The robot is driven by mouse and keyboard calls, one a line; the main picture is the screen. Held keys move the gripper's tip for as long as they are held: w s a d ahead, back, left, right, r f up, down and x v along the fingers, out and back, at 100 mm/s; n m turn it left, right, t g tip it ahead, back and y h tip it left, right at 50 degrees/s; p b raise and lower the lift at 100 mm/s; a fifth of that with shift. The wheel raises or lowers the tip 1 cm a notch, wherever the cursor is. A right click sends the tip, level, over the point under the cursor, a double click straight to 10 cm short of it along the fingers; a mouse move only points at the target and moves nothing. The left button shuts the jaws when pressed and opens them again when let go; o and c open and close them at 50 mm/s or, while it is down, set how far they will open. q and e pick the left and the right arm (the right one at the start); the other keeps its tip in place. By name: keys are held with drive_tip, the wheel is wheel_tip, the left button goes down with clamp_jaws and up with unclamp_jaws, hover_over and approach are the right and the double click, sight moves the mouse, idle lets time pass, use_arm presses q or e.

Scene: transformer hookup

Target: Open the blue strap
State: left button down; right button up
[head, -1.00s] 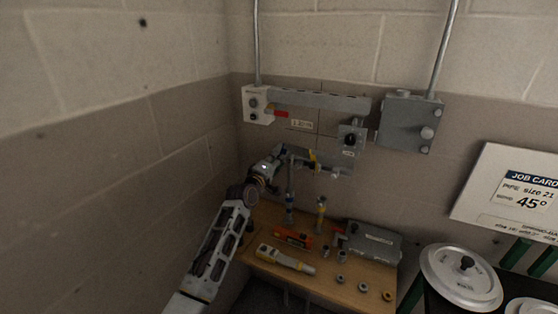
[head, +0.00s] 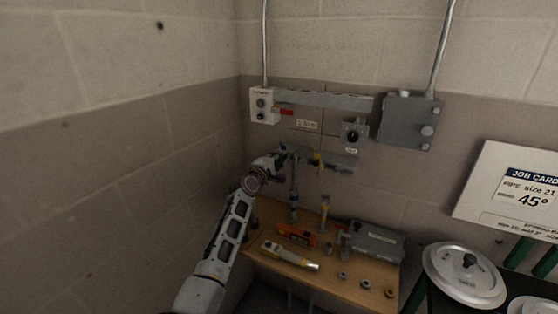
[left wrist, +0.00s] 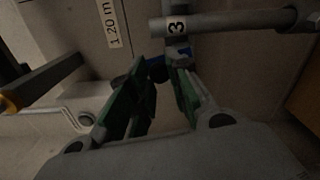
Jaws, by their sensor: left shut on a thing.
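My left gripper (head: 278,160) is at the left end of a grey horizontal pipe mounted on the wall, above the small workbench. In the left wrist view its green-padded fingers (left wrist: 160,72) are close together, shut on a small dark-blue piece, the blue strap (left wrist: 157,69), just below the pipe. The fingers hide part of it. My right gripper is not in view.
The wooden workbench (head: 330,283) below holds an orange tool (head: 296,236), a yellow-grey tool (head: 289,256), a grey case (head: 374,243) and several small fittings. A vertical pipe (head: 294,180) stands under the gripper. Switch boxes (head: 263,105) and a job card (head: 515,190) are around it.

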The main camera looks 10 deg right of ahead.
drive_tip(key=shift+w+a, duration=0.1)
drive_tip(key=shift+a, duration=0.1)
use_arm(q)
drive_tip(key=c, duration=1.6)
unclamp_jaws()
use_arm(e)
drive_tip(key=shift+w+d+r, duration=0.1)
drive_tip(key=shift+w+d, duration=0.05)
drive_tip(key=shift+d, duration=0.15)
